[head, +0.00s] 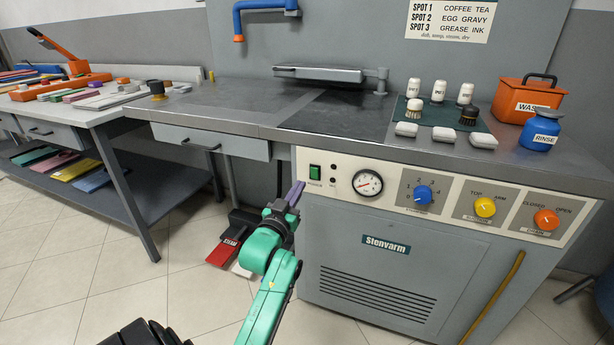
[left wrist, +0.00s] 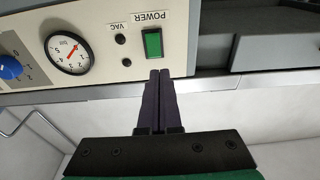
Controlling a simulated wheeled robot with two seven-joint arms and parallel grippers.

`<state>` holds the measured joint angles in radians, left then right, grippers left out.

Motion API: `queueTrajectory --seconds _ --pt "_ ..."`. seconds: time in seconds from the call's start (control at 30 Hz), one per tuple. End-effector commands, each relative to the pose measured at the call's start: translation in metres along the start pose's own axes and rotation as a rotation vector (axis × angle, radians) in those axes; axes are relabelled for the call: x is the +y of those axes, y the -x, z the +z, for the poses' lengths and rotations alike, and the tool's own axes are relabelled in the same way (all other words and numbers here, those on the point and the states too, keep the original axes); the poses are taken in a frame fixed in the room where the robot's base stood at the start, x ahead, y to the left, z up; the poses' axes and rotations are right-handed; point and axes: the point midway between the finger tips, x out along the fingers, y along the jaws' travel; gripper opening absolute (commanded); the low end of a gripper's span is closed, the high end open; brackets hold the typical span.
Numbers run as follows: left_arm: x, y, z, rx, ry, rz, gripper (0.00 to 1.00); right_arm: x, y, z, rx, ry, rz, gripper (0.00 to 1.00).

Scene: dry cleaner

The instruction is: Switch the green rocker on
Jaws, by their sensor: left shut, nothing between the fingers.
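The green rocker (head: 315,171) is a small upright green switch at the left end of the machine's control panel, above the word POWER. In the left wrist view the green rocker (left wrist: 152,43) shows just beyond my fingertips. My left gripper (head: 296,187) is shut and empty, its purple fingers pointing up just left of and below the rocker. In the left wrist view the shut fingers of my left gripper (left wrist: 159,76) lie close to the rocker's lower end; whether they touch the panel I cannot tell. My right gripper is not in view.
Right of the rocker are two dark VAC lamps, a pressure gauge (head: 367,183), a blue knob (head: 423,193), a yellow knob (head: 485,207) and an orange knob (head: 546,219). A drawer (head: 212,143) is at left. Red and white pedals (head: 223,252) stand on the floor behind my left arm.

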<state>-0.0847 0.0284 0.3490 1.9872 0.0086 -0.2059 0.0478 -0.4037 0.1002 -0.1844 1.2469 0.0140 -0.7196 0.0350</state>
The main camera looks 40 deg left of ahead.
Motion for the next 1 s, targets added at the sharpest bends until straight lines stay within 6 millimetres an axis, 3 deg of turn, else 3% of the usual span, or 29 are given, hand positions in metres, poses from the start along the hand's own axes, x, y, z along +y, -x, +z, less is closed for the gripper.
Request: queueTrajectory --seconds 0.2,0.33,0.83,1.0 --pt "0.000 -0.045 0.000 0.002 0.000 0.000 0.00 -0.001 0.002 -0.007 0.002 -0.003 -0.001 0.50" --pt "0.000 -0.061 0.001 0.000 0.000 0.000 0.00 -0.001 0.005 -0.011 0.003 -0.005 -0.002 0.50" --pt "0.000 -0.066 -0.003 -0.009 0.000 0.001 0.00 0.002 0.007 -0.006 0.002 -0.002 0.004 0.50" --pt "0.000 -0.070 -0.009 -0.051 0.000 0.001 0.00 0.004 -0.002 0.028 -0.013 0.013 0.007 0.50"
